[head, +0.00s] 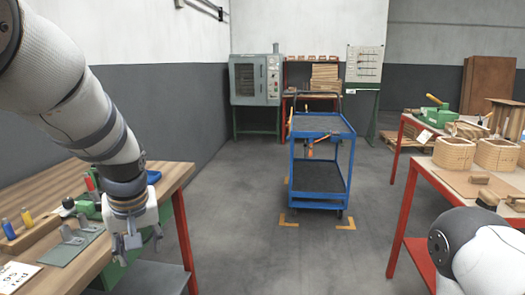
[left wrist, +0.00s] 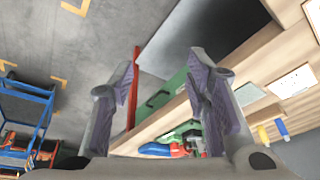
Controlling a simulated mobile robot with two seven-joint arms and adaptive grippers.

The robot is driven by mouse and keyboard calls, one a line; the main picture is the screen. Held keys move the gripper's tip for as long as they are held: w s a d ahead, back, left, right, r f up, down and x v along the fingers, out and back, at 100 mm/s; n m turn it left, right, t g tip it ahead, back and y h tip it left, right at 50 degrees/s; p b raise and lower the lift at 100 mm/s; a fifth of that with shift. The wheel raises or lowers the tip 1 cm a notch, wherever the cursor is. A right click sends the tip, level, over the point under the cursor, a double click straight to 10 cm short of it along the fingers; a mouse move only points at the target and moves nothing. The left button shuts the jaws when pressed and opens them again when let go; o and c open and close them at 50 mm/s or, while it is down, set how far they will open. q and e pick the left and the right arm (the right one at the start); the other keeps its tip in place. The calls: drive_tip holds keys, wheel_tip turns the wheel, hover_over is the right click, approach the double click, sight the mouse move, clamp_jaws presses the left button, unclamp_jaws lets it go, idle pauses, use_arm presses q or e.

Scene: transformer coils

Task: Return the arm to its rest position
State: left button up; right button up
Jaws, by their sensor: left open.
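My left arm comes in from the left in the head view, with the left gripper (head: 133,236) pointing down beside the right edge of the left wooden workbench (head: 50,196). In the left wrist view the left gripper (left wrist: 165,105) has its fingers spread apart with nothing between them. Past the fingers show the bench edge, a green part under it and the grey floor. Part of my right arm shows at the lower right of the head view. The right gripper is not in view.
A blue cart (head: 318,202) stands mid-floor within orange corner marks. The right bench (head: 430,171) holds wooden coils (head: 453,153). On the left bench lie a grey plate (head: 75,246), a white card (head: 17,276) and small spools (head: 27,217). The floor between the benches is clear before the cart.

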use_arm(q)
drive_tip(key=s+a+f+m+g, duration=0.1)
drive_tip(key=s+f, duration=0.3)
drive_tip(key=f, duration=0.4)
drive_tip(key=s+a+f+m+g+h, duration=0.1)
drive_tip(key=s+f, duration=0.4)
drive_tip(key=f, duration=0.2)
drive_tip(key=s+a+f+m+g, duration=0.1)
drive_tip(key=s+f, duration=0.3)
drive_tip(key=f, duration=0.4)
drive_tip(key=s+d+f+m+g, duration=0.1)
drive_tip(key=s+f, duration=0.1)
drive_tip(key=s, duration=0.9)
drive_tip(key=s+d+f+m+h, duration=0.1)
drive_tip(key=s+d+f, duration=0.1)
drive_tip(key=s, duration=1)
drive_tip(key=shift+f+g, duration=0.4)
drive_tip(key=shift+f, duration=0.15)
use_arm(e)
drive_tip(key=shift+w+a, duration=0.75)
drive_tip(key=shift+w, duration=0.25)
